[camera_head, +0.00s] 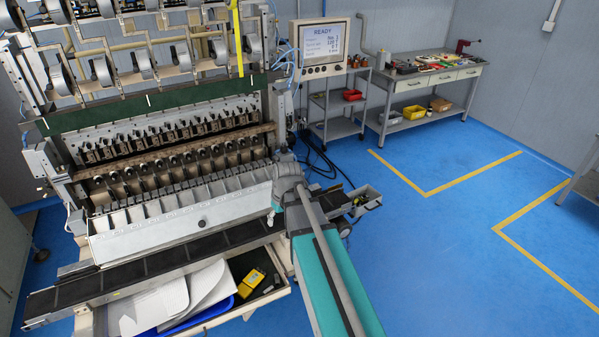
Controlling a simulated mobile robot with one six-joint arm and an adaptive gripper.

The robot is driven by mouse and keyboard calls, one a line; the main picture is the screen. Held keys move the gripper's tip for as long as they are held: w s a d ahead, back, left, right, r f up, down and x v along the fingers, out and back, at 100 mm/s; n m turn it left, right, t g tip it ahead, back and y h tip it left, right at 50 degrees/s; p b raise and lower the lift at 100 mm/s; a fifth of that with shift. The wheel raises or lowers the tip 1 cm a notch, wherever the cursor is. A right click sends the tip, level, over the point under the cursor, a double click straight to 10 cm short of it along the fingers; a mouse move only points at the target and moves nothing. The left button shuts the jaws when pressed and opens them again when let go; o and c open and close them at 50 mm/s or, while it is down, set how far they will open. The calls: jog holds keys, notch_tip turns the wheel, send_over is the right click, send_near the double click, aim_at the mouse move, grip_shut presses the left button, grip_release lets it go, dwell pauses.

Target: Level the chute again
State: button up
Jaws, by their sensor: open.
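The chute appears to be the long pale metal trough (150,234) along the front of the coil winder. Its front plate carries a round dark knob (202,223), and dividers line its top. From this view I cannot tell whether it is level or tilted. Its right end is close to my arm's grey joint and partly hidden by it. My arm reaches up from the bottom, right of the winder. I cannot make out my gripper's fingers. A dark belt (160,260) runs below the chute.
An open drawer (267,301) under the belt holds pale sheets, a blue tray (205,313) and a yellow device (251,283). A screen (325,42) reads READY. A trolley (335,127) and workbench (428,85) stand behind.

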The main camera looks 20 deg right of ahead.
jog(key=w+d+r+n+t+p, duration=0.1)
jog(key=w+d+r+p, duration=0.3)
jog(key=d, duration=0.4)
jog(key=w+d+r+t+p, duration=0.1)
jog(key=w+d+r+p, duration=0.3)
jog(key=w+d+r, duration=0.3)
jog(key=shift+d+n+t+y, duration=0.3)
jog(key=shift+d+n, duration=0.1)
jog(key=shift+d, duration=0.75)
jog(key=b+x, duration=1.2)
jog(key=x, duration=0.1)
jog(key=shift+w+a+f, duration=0.15)
jog(key=shift+f, duration=0.1)
grip_shut()
